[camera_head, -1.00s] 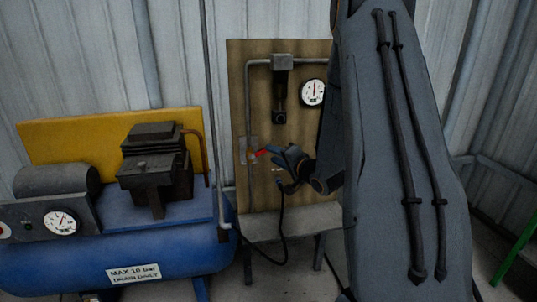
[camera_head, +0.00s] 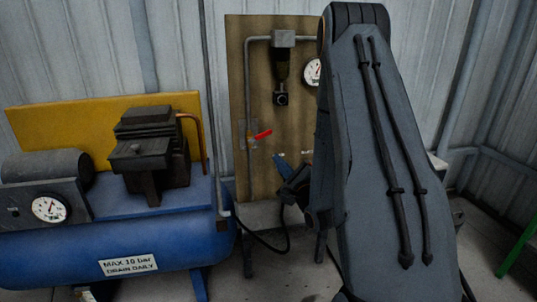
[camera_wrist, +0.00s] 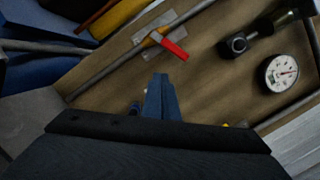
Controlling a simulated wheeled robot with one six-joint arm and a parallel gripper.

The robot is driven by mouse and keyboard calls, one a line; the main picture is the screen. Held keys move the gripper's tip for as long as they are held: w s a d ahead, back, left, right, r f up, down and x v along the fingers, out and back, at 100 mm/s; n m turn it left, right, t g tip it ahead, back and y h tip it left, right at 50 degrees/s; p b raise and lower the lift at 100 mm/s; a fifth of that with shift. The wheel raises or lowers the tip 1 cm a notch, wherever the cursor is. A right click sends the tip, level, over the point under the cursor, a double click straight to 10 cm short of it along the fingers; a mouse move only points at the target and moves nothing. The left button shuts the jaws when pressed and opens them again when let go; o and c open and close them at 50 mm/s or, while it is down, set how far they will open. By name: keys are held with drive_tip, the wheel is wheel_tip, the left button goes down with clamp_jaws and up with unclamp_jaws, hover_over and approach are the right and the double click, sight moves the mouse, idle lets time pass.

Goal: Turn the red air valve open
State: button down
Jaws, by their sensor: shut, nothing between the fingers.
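The red valve handle (camera_head: 264,134) is on a vertical grey pipe at the left of the wooden board. It points right and slightly up, across the pipe. In the wrist view the red handle (camera_wrist: 174,48) sticks out from a brass valve body (camera_wrist: 152,39), roughly square to the pipe. My gripper (camera_head: 279,160) is below and right of the handle, apart from it. In the wrist view its blue fingers (camera_wrist: 159,92) are shut and empty, with their tips short of the handle. My arm hides the board's right part in the head view.
The wooden board (camera_head: 238,70) carries a dark filter unit (camera_head: 281,75) and a round gauge (camera_head: 312,72). A blue compressor tank (camera_head: 60,255) stands left. A black hose (camera_head: 270,246) hangs below the board. A green bar (camera_head: 517,250) is at far right.

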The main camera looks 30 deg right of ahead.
sight(263, 135)
drive_tip(key=w+r+m+t+h+b, duration=0.1)
drive_tip(key=w+r+m+h, duration=0.1)
drive_tip(key=w+m, duration=0.4)
drive_tip(key=shift+w+r, duration=0.6)
drive_tip(key=shift+w, duration=0.15)
drive_tip(key=shift+d, duration=0.2)
